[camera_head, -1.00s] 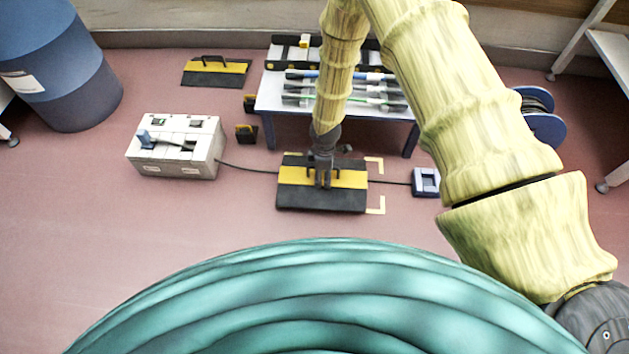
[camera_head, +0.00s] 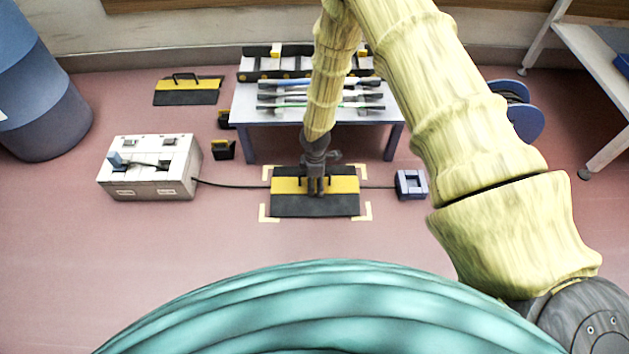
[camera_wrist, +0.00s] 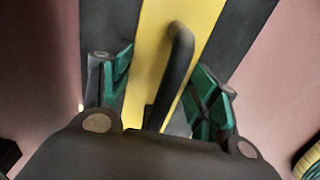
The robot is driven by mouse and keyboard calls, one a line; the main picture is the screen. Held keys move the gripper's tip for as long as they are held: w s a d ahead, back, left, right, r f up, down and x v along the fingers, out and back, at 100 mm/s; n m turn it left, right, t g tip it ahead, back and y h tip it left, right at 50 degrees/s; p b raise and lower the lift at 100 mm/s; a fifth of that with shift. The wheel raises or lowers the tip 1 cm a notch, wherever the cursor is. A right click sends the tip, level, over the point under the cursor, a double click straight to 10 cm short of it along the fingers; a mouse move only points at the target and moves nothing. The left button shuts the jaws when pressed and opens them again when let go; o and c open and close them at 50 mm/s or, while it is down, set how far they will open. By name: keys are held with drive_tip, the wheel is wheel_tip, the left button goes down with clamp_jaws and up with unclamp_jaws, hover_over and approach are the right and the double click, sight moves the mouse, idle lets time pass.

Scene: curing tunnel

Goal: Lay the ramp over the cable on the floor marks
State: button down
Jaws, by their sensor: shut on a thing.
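The black ramp with a yellow band (camera_head: 315,206) is between the pale corner floor marks (camera_head: 364,212), about centred, with marks showing at its corners. It also shows in the wrist view (camera_wrist: 190,20). My gripper (camera_head: 316,190) is above the ramp's middle, shut on its black handle (camera_wrist: 178,65); the green-padded fingers (camera_wrist: 160,90) stand on either side of it. The black cable (camera_head: 230,184) runs up to the ramp's left side and comes out at its right; the part between is hidden. Whether the ramp touches the floor I cannot tell.
A white box (camera_head: 150,168) at the left and a blue block (camera_head: 411,184) at the right hold the cable's ends. A table with cable parts (camera_head: 240,108) stands behind. Another ramp (camera_head: 188,91) lies back left. A blue drum (camera_head: 35,90) is far left, a reel (camera_head: 515,110) right.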

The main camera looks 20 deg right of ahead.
drive_tip(key=shift+f, duration=0.3)
drive_tip(key=shift+c, duration=2)
unclamp_jaws()
wheel_tip(320, 180, up, 12)
drive_tip(key=p, duration=0.5)
drive_tip(key=shift+r+p, duration=0.1)
drive_tip(key=shift+p, duration=0.25)
drive_tip(key=s+a+f+m+y, duration=0.1)
drive_tip(key=s+f+m, duration=0.25)
drive_tip(key=s, duration=0.75)
drive_tip(key=s+a+f+m+y, duration=0.15)
drive_tip(key=s+m, duration=0.35)
drive_tip(key=s, duration=0.5)
drive_tip(key=s+d+m+h, duration=0.1)
drive_tip(key=s+d+m, duration=0.2)
drive_tip(key=s, duration=0.4)
drive_tip(key=s+d+r+m+h, duration=0.1)
drive_tip(key=s+d+m, duration=0.2)
drive_tip(key=s, duration=0.5)
drive_tip(key=shift+s+r+m, duration=0.15)
drive_tip(key=shift+s+m, duration=0.05)
drive_tip(key=shift+m, duration=0.15)
